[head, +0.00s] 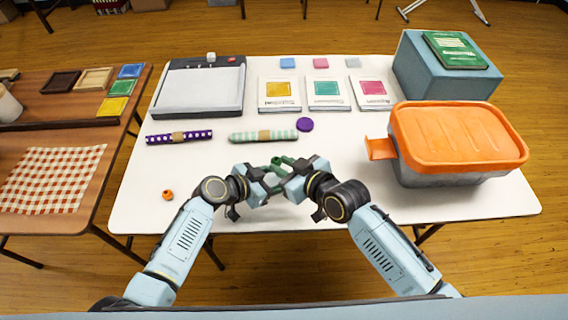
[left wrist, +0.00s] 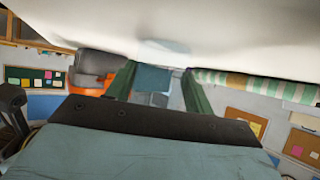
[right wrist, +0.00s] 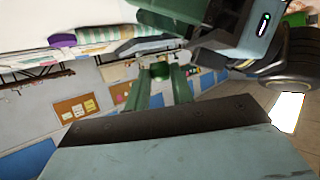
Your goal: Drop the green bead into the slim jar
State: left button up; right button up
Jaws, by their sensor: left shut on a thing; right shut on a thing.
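My left gripper (head: 269,178) is shut over the front middle of the white table. In the left wrist view its fingers (left wrist: 157,76) flank a faint, see-through shape, apparently the slim jar (left wrist: 166,47); its outline and mouth are hard to make out. My right gripper (head: 285,163) is shut close beside the left one, slightly to its right. In the right wrist view the small green bead (right wrist: 160,70) is pinched between its fingertips. In the head view the grippers hide the jar and I cannot tell the bead from the green fingers.
An orange bead (head: 168,195) lies at the left front. A purple disc (head: 305,124) and two patterned rolls (head: 264,135) lie behind the grippers. An orange-lidded bin (head: 455,135) stands at right. Cards (head: 326,105) and a paper trimmer (head: 200,110) are farther back.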

jog(key=o, duration=1)
jog(key=shift+o, duration=0.2)
jog(key=v, duration=1.2)
pick_arm(q)
jog(key=o, duration=0.8)
jog(key=shift+o, duration=0.2)
